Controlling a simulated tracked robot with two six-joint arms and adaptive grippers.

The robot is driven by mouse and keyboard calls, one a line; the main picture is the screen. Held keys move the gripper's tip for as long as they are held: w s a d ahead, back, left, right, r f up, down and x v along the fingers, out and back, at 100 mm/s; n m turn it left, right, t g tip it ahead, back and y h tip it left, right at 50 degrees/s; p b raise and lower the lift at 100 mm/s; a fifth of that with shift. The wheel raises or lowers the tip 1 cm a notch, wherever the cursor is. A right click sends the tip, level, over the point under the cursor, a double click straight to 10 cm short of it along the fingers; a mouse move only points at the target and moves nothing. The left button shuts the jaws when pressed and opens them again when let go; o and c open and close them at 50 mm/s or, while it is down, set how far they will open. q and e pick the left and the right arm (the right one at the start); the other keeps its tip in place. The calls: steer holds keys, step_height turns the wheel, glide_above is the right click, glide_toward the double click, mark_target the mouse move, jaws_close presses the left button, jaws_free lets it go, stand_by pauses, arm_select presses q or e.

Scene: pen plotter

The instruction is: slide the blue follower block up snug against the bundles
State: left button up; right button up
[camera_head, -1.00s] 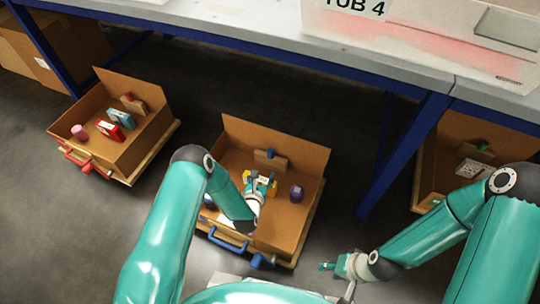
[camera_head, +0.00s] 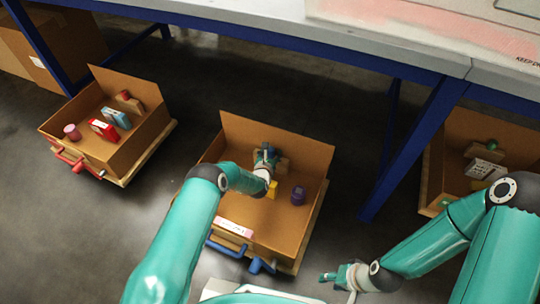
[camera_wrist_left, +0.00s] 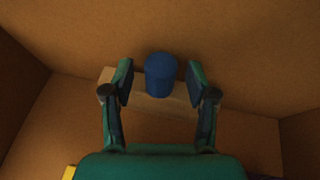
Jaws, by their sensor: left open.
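The blue follower block is a wooden block (camera_head: 284,165) with a blue knob, near the back wall of the middle box. My left gripper (camera_head: 266,154) is over it, open. In the left wrist view the blue knob (camera_wrist_left: 160,75) stands between the spread fingers (camera_wrist_left: 160,88), with a gap on both sides, and the wooden block (camera_wrist_left: 178,105) lies across below it. A yellow bundle (camera_head: 273,189) is just in front of the block, partly hidden by my arm; other bundles cannot be made out. My right gripper (camera_head: 339,287) is apart from the boxes, fingers spread, empty.
A purple object (camera_head: 298,196) stands in the middle box (camera_head: 318,215), right of the yellow bundle. Box walls surround the block. Other boxes stand left (camera_head: 150,133) and right. A blue table leg (camera_head: 405,155) is right.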

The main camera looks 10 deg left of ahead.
arm_select(q)
steer(key=shift+w, duration=0.1)
jaws_close()
stand_by(0.3)
steer(key=shift+a, duration=0.1)
